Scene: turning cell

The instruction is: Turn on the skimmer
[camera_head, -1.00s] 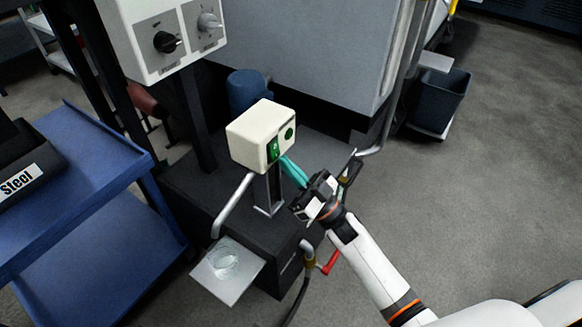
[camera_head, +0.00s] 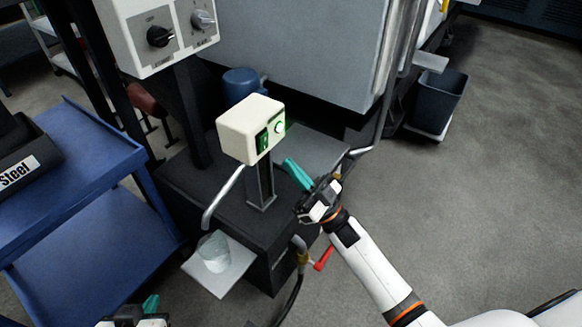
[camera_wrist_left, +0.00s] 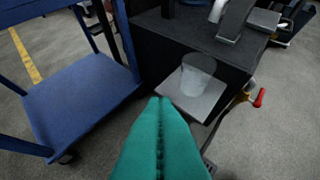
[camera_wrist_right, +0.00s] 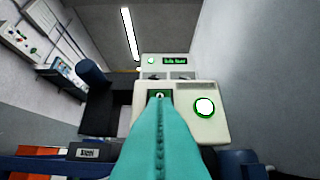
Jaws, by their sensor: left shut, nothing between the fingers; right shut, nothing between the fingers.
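The skimmer is a cream box (camera_head: 240,120) on a dark post, with a green switch and a round lamp (camera_head: 279,128) that glows with a bright green ring. In the right wrist view the lit lamp (camera_wrist_right: 204,107) is right of the switch (camera_wrist_right: 159,94), partly behind my fingertips. My right gripper (camera_head: 290,165) is shut and empty, its teal fingers just in front of and below the box, apart from it. My left gripper (camera_head: 150,304) is shut and empty at the bottom left. A translucent cup (camera_head: 213,252) stands under the skimmer's bent spout (camera_head: 222,198).
The cup is on a metal plate (camera_head: 236,272) beside the dark tank (camera_head: 262,235). A blue cart (camera_head: 85,215) stands left. A control panel (camera_head: 150,65) with knobs hangs above. A red-handled valve (camera_head: 323,258) is below my right arm.

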